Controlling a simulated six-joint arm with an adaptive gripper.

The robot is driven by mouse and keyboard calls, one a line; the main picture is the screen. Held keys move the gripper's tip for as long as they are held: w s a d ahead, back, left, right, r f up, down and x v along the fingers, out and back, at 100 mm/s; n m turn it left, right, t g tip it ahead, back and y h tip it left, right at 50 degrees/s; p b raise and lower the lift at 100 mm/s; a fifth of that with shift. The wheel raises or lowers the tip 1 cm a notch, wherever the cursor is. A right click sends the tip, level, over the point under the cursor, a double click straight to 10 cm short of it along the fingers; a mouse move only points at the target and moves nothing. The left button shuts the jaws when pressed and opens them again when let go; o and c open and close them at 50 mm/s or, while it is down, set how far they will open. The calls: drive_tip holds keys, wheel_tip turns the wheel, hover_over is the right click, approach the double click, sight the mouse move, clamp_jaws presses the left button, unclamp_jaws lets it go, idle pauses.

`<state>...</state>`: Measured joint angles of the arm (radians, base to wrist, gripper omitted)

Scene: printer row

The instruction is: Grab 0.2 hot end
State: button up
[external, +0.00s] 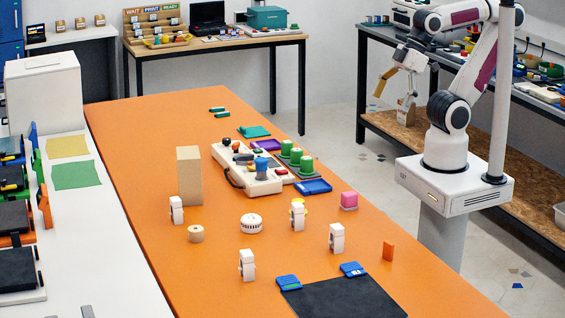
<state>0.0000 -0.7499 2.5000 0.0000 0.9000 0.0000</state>
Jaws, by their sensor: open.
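My gripper (393,92) hangs open and empty at the upper right, well above and beyond the far right edge of the orange table (140,150). Several small white upright pieces with dark parts stand on the table: one at the left (176,210), one in the middle (297,214), one at the right (337,237) and one near the front (247,264). They look alike and may be hot ends. No size label is readable, so I cannot tell which is the 0.2 one. My gripper is far from all of them.
A tan block (189,176) stands beside a white device with knobs (247,168). The table's far left is mostly clear.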

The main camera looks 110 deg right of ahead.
drive_tip(key=c, duration=1.7)
